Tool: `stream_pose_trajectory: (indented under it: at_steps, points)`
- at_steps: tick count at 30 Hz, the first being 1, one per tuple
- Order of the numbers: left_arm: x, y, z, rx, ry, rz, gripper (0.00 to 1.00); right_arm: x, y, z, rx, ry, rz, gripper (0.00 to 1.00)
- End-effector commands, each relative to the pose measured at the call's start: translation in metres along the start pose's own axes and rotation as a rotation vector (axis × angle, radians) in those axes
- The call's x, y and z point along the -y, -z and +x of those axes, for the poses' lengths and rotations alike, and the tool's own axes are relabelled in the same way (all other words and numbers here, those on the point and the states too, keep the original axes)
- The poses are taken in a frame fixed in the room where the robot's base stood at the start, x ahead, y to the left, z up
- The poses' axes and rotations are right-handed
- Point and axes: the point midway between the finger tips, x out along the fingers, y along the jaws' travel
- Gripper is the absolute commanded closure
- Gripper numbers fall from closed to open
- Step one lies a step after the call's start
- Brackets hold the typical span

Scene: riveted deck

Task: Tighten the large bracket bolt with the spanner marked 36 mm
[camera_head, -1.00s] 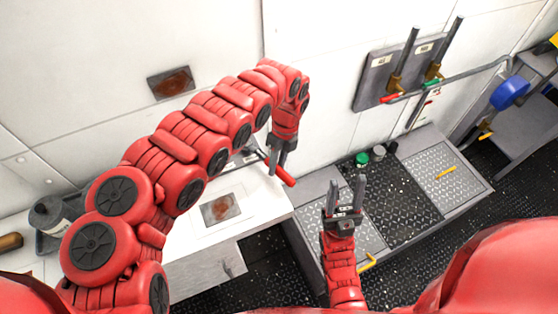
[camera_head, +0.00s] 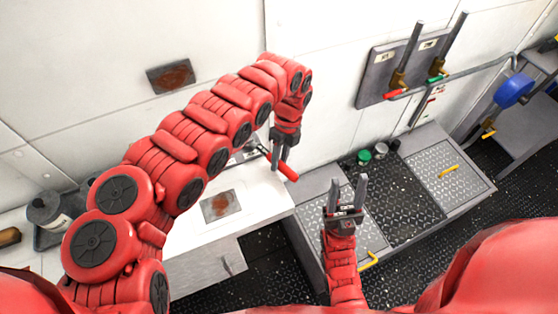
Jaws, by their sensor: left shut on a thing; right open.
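My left gripper (camera_head: 279,164) points down over the right end of the white bench, close to the wall. It is shut on a red-handled tool (camera_head: 289,172), whose red end sticks out to the lower right. The tool's other end is partly hidden behind the gripper and arm. I cannot read any size mark on it, so I cannot tell whether it is the 36 mm spanner. My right gripper (camera_head: 347,192) is open and empty, fingers up, in front of the low chequer-plate platform. I cannot make out the large bracket bolt.
The white bench (camera_head: 250,215) carries a rusty plate (camera_head: 220,206); a grey canister (camera_head: 47,210) stands at the left. A wall panel (camera_head: 376,75) holds two valves with upright bars. A green-capped jar (camera_head: 364,157) stands on the low platform (camera_head: 405,205). The dark floor in front is open.

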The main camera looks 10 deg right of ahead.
Motion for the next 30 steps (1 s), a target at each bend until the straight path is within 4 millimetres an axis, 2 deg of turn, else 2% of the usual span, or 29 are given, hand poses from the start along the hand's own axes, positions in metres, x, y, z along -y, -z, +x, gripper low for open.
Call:
stream_pose_trajectory:
  at_steps: [16,30]
  points:
    - [0.0,-0.001,-0.003,-0.001,0.001,-0.007,1.0,0.0,0.0,0.0,0.0,0.0,0.0,0.5]
    - [-0.005,0.001,-0.022,-0.001,0.004,-0.007,1.0,-0.001,0.002,0.011,0.0,0.0,0.0,0.5]
